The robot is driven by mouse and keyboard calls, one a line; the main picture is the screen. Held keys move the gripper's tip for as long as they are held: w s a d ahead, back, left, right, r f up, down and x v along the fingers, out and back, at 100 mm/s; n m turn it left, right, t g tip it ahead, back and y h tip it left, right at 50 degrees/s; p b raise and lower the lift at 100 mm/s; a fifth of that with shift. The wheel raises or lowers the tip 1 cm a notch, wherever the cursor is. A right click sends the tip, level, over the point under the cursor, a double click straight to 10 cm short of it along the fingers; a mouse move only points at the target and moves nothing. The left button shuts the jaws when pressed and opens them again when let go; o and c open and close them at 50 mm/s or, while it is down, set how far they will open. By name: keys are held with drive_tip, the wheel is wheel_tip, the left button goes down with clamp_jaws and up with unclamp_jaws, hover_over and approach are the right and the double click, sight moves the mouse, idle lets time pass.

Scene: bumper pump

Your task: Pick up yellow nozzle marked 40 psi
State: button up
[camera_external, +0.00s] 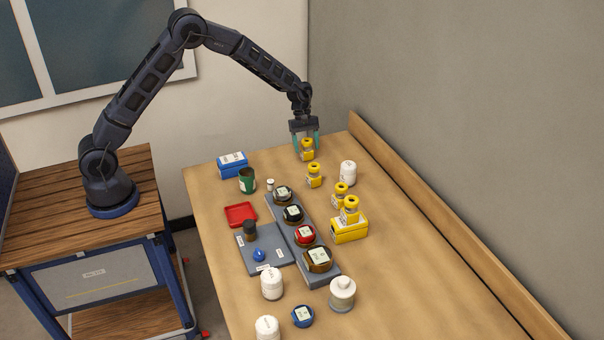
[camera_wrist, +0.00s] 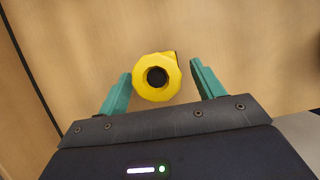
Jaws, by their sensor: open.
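A yellow nozzle (camera_external: 307,150) stands upright at the far end of the table. In the wrist view the yellow nozzle (camera_wrist: 157,77) shows from above as a ring with a dark hole. My gripper (camera_external: 305,143) is at this nozzle, with its two teal fingers apart. In the wrist view the fingers of my gripper (camera_wrist: 157,82) lie to the left and right of the nozzle, with a gap on each side. Other yellow nozzles stand nearer, one (camera_external: 314,175), another (camera_external: 340,195), and one on a yellow box (camera_external: 352,209). The pressure markings are too small to read.
A white bottle (camera_external: 348,173) stands right of the nozzles. The yellow box (camera_external: 349,231), a grey rack (camera_external: 328,278) with several round caps, a blue box (camera_external: 232,165), a green cup (camera_external: 247,181) and a red tray (camera_external: 240,214) stand nearer. A wooden ledge (camera_external: 440,220) edges the right side.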

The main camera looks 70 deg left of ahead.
drive_tip(key=shift+x, duration=1.4)
drive_tip(key=c, duration=1.2)
drive_tip(key=shift+r, duration=0.15)
